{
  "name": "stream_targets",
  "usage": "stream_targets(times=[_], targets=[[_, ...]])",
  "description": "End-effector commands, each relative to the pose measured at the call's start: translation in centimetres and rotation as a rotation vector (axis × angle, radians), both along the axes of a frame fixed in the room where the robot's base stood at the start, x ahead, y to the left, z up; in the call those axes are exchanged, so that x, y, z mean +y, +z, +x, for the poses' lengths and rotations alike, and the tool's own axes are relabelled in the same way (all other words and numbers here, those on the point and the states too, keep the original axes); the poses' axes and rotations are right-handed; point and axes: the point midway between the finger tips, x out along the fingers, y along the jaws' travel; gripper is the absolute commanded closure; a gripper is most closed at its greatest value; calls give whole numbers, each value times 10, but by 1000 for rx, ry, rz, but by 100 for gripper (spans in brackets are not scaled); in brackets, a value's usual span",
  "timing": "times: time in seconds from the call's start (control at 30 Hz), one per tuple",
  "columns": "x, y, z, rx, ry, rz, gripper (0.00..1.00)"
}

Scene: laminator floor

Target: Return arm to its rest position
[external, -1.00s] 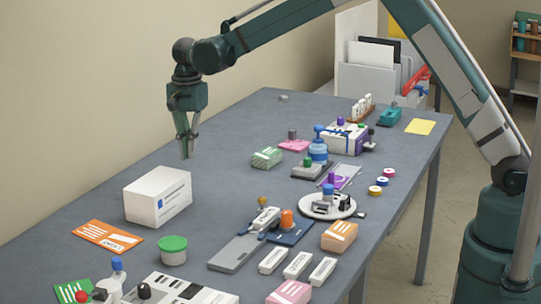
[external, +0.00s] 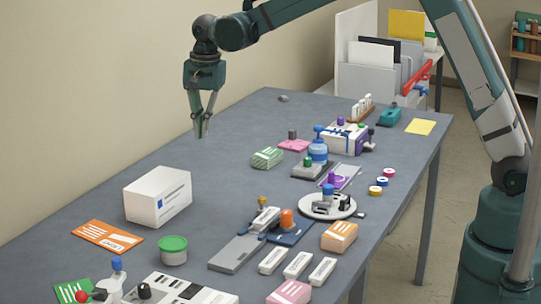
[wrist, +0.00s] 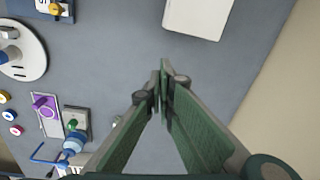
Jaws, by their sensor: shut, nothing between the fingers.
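My gripper (external: 201,133) hangs above the far left part of the grey table (external: 225,140), pointing down. Its fingers are together and hold nothing. In the wrist view the fingertips (wrist: 162,75) meet over bare table. The white box (external: 157,195) with a blue label stands on the table in front of and to the left of my gripper, apart from it. Part of that box also shows at the top of the wrist view (wrist: 198,15).
A green striped block (external: 267,158), a blue-topped stamp (external: 318,150) and a round white tray (external: 345,211) stand to the right. An orange card (external: 107,237) and a green-lidded tub (external: 173,250) lie nearer. A wall runs along the left. The table below the gripper is clear.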

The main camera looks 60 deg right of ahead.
Motion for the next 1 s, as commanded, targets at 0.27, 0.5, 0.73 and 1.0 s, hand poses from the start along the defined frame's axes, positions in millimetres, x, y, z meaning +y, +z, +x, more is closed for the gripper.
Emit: stream_targets(times=[0.27, 0.5, 0.73, 1.0], targets=[[5, 42, -41, -47, 120, -13, 100], [9, 72, -77, -88, 226, -30, 100], [12, 97, -114, -127, 326, -49, 100], [16, 121, -159, -172, 441, -76, 100]])
